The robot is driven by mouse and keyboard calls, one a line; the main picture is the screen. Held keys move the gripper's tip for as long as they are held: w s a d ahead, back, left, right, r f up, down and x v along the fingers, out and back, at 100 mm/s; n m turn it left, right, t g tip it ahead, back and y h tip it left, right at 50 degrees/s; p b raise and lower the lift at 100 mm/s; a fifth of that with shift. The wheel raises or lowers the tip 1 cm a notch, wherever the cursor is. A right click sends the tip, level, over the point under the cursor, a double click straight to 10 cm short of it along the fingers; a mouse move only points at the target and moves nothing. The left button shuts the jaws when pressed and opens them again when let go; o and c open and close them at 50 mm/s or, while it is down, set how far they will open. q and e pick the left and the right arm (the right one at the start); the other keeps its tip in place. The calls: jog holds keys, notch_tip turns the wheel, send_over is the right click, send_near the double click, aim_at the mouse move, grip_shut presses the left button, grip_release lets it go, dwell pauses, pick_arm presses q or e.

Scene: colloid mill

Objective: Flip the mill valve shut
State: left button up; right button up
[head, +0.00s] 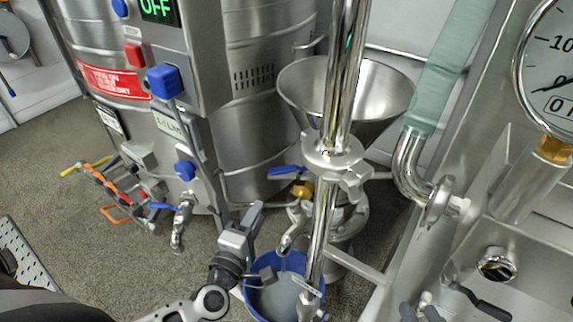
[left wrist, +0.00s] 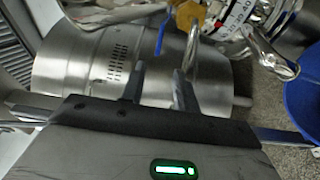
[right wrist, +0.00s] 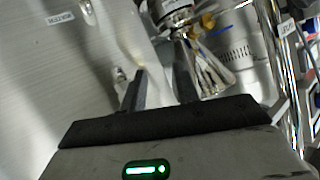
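The mill valve has a brass body (head: 302,189) and a blue lever (head: 286,170), below the steel funnel in the head view. The lever points left from the body, roughly level. In the left wrist view the blue lever (left wrist: 162,36) and brass body (left wrist: 188,14) are at the top, beyond the fingertips. The valve body also shows small in the right wrist view (right wrist: 208,22). My left gripper (head: 248,216) is below and left of the valve, apart from it. Its fingers (left wrist: 160,78) are open and empty. My right gripper's fingers (right wrist: 160,88) are open and empty.
A blue bucket (head: 249,291) with greyish contents stands below the mill outlet. The steel funnel (head: 390,88) and a vertical pipe (head: 342,90) stand above and beside the valve. A steel tank (head: 262,125) and a control box (head: 190,55) are to the left.

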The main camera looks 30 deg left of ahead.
aim_at(280, 173)
pick_arm(q)
jog(key=shift+w+a+b, duration=0.25)
jog(key=shift+w+b, duration=0.15)
jog(key=shift+w, duration=1.95)
jog(key=shift+w+a+b, duration=0.25)
jog(key=shift+w+b, duration=0.2)
jog(key=shift+w, duration=1.9)
jog(key=shift+w+a+b, duration=0.25)
jog(key=shift+w+b, duration=0.15)
jog(key=shift+w, duration=1.95)
pick_arm(e)
jog(key=shift+s+a+r+t+y, duration=0.1)
jog(key=shift+a+r+t+y, duration=0.1)
jog(key=shift+r+t, duration=0.15)
jog(key=shift+s+a+r+t+y, duration=0.15)
jog(key=shift+r+t+y, duration=0.1)
jog(key=shift+r, duration=0.2)
jog(key=shift+w, duration=0.1)
pick_arm(q)
grip_shut()
